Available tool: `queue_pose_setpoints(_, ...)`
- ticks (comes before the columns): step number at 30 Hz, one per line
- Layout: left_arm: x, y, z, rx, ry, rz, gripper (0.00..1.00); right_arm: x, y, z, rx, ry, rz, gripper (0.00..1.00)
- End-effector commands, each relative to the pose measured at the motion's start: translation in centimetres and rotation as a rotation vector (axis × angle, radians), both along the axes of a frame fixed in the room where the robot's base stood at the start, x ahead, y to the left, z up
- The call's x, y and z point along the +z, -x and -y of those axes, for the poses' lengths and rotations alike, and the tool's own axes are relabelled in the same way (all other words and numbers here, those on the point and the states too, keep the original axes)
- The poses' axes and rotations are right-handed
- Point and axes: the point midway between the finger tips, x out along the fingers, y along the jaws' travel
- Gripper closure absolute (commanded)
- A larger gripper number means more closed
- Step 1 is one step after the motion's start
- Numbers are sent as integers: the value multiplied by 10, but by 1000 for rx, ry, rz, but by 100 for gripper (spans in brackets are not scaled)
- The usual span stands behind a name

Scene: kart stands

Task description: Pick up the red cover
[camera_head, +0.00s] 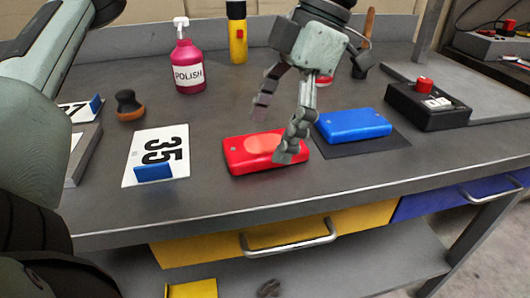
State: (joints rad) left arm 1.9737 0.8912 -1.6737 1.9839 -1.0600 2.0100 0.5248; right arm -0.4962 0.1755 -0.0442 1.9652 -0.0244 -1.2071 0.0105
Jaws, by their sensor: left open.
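The red cover (241,158) lies flat on the grey workbench (225,190) near its front edge. It is a flat red block with a lighter round patch on top. My left gripper (272,135) points down over it with its fingers spread and nothing between them. One finger is over the right part of the cover and hides some of it; the other is above its back side. I cannot tell whether the finger touches the cover. My right gripper is not in view.
A blue block (352,124) lies on a dark mat just right of the cover. A pink polish bottle (189,66) and a yellow-black flashlight (237,40) stand behind. A black box with a red knob (427,105) is at right.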

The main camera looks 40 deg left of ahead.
Motion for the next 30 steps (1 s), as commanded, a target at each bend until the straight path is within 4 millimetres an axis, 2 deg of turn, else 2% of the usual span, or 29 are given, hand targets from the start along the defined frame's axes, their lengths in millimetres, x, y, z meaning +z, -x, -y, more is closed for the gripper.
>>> queue_pose_setpoints(1,-9,2,-2,-1,1,-1,14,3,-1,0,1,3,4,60)
queue_pose_setpoints(4,-15,5,-4,1,0,0,14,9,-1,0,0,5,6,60)
queue_pose_setpoints(12,-15,6,-4,2,0,1,15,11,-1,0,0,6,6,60)
queue_pose_setpoints(26,-15,6,-4,1,0,1,72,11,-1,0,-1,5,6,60)
queue_pose_setpoints(30,-15,6,-4,1,0,2,72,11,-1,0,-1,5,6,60)
